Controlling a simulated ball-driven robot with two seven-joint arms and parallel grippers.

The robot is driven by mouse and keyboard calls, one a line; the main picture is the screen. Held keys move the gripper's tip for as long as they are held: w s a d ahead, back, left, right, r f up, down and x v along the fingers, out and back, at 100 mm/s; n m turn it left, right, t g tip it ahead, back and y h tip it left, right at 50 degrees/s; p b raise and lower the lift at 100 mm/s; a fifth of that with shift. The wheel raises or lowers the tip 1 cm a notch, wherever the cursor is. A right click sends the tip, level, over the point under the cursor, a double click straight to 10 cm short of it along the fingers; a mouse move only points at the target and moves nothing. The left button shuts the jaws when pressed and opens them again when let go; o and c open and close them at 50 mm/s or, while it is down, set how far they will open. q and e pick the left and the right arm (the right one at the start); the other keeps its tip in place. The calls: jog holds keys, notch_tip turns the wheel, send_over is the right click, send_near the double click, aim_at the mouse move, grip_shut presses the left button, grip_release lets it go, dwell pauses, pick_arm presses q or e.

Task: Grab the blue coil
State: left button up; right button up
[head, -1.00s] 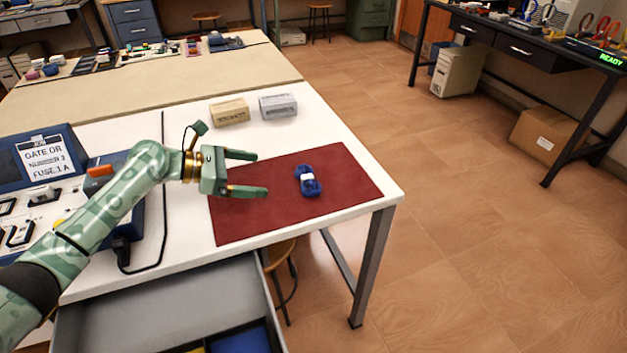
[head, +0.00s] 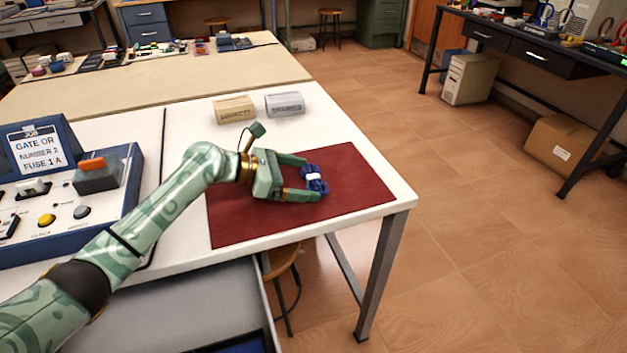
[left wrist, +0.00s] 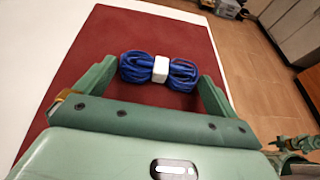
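The blue coil (head: 309,186) is a bundle of blue cable with a white band around its middle. It lies on the dark red mat (head: 352,189) at the right end of the white table. My left gripper (head: 303,179) is open, with its fingers pointing right and the coil at their tips. In the left wrist view the coil (left wrist: 134,67) lies between the two fingertips (left wrist: 158,75), with its ends close to them. I cannot tell whether either finger touches it.
Two small boxes, one tan (head: 235,109) and one grey (head: 285,103), stand behind the mat. A blue control panel (head: 62,215) is at the left. An open grey drawer (head: 215,295) juts out below the table's front edge. The mat's right part is clear.

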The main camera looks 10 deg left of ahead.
pick_arm(q)
jog(key=c, duration=0.4)
pick_arm(e)
jog(key=shift+s+a, duration=0.25)
jog(key=shift+a, duration=0.05)
